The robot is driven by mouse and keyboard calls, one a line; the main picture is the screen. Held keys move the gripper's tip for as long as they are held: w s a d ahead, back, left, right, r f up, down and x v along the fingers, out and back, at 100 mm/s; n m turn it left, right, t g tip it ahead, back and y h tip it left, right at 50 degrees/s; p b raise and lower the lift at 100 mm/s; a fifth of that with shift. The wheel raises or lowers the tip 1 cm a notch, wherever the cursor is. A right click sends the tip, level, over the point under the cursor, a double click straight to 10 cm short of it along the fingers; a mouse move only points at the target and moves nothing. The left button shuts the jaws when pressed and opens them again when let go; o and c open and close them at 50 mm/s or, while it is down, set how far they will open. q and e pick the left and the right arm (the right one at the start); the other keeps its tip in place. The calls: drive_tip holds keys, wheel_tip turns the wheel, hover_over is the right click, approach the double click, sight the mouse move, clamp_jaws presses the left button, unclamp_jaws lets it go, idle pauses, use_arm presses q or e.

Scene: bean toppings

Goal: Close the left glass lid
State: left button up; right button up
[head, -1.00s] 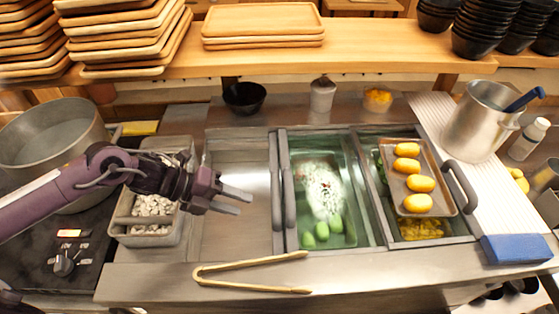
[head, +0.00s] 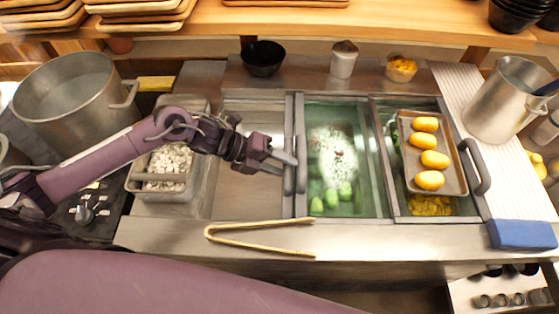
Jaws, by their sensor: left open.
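The left glass lid (head: 350,120) is a green-tinted pane in a steel frame over the middle bay. White bits and several green pieces show at this bay. Its upright dark grey handle (head: 300,150) is at the left edge of the pane. My left gripper (head: 287,163) is open, with its fingertips pointing right at the handle's left side. The fingertips overlap the handle's edge in the picture; I cannot tell whether they touch it. My right gripper is not in view.
A tray (head: 457,182) with yellow pieces sits over the right bay, beside another grey handle (head: 474,165). Wooden tongs (head: 262,222) lie on the front counter. A white-filled container (head: 160,192) is under my left arm. A steel pot (head: 70,100) stands at left.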

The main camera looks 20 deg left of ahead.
use_arm(q)
drive_tip(key=shift+c, duration=0.4)
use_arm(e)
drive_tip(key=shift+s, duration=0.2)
use_arm(q)
clamp_jaws()
drive_tip(key=s+a+b, duration=0.1)
drive_tip(key=s+a, duration=0.1)
drive_tip(key=a, duration=0.6)
drive_tip(key=shift+s, duration=0.2)
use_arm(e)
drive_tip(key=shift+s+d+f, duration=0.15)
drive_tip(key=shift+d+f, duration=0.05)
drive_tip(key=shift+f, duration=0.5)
use_arm(q)
unclamp_jaws()
drive_tip(key=shift+o, duration=0.4)
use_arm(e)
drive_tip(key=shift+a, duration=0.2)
